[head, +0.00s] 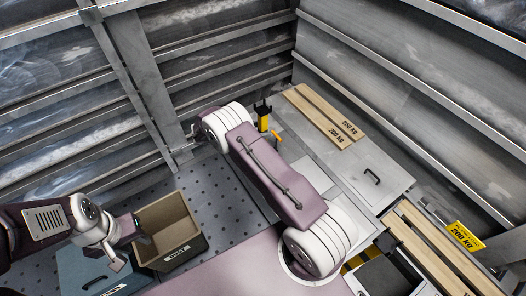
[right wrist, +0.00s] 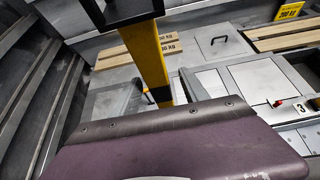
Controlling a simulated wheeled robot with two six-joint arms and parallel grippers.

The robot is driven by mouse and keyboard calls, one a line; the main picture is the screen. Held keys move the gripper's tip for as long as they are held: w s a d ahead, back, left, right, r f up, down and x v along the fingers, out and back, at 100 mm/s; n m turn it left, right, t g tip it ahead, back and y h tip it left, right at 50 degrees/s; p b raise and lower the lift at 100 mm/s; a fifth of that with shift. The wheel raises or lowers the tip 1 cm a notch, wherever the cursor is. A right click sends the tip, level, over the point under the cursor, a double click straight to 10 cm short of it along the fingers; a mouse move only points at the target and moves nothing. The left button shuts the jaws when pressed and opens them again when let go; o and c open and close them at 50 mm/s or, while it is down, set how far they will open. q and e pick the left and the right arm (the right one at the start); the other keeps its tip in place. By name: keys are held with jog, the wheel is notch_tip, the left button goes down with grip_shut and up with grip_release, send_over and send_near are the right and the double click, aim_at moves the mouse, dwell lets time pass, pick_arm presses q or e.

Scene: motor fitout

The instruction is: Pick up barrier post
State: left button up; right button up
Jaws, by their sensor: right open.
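The barrier post is yellow with a black forked top. In the head view the post (head: 263,120) stands just beyond my right arm, its lower part hidden by the arm. In the right wrist view the post (right wrist: 147,55) is close, slightly tilted in the picture, its base hidden behind my gripper body. My right gripper (right wrist: 160,125) shows as a purple body with a dark bolted edge; it is open, with nothing held, and its fingertips are not clear. My left gripper (head: 124,245) is at the lower left, away from the post, beside a brown bin.
The brown bin (head: 170,228) and a blue box (head: 88,268) are at the lower left. Wooden planks (head: 322,115) lie on the grey panels at the back. A yellow 200 kg sign (head: 463,236) is at the right. Ribbed metal walls close in the back.

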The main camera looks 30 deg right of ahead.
jog(key=x, duration=0.5)
jog(key=shift+w+f, duration=0.15)
jog(key=shift+f, duration=0.1)
jog(key=shift+a+r, duration=0.1)
grip_shut()
dwell(0.9)
